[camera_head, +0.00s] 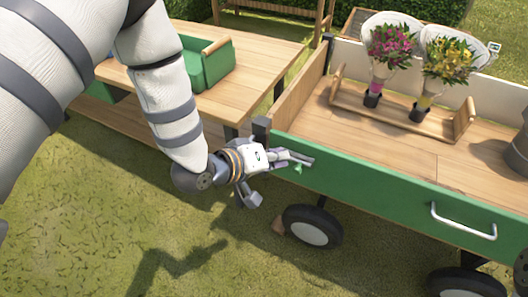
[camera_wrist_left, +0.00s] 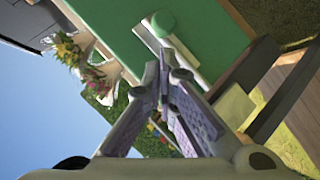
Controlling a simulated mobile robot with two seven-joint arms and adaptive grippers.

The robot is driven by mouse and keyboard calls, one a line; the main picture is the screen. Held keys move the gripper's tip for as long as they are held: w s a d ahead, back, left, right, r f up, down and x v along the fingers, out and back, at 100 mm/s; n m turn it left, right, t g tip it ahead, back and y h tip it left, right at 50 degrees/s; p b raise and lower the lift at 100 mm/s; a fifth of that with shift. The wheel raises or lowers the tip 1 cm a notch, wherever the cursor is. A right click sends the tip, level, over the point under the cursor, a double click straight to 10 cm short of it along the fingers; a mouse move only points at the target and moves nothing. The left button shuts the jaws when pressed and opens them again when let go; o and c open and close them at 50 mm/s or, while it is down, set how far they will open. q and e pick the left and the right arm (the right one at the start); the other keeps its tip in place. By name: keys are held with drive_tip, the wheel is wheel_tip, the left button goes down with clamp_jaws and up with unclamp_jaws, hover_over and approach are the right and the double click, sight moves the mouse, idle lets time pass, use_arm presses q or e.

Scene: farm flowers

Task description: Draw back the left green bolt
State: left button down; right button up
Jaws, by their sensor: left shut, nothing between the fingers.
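My left gripper (camera_head: 308,161) is at the left end of the green side panel (camera_head: 370,185) of the cart, its fingers closed and empty. The left green bolt (camera_head: 298,169) shows as a small green piece just below the fingers. In the left wrist view the bolt's round green knob (camera_wrist_left: 163,23) sits beside a pale bar on the panel. The closed fingertips (camera_wrist_left: 170,66) are close to that bar, just short of the knob in the picture; I cannot tell whether they touch. My right gripper is not in view.
Two wrapped bouquets, one pink (camera_head: 392,48) and one yellow (camera_head: 447,62), stand in a wooden holder (camera_head: 393,112) on the cart bed. A metal handle (camera_head: 463,223) is on the panel. A wooden table (camera_head: 250,65) with a green caddy (camera_head: 207,62) stands left of the cart. Grass is open below.

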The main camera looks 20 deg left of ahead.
sight(304, 162)
use_arm(q)
drive_tip(key=shift+w+d+f, duration=0.1)
drive_tip(key=shift+d+f, duration=0.35)
drive_tip(key=shift+d, duration=0.1)
drive_tip(key=shift+d+f, duration=0.25)
drive_tip(key=shift+d, duration=0.55)
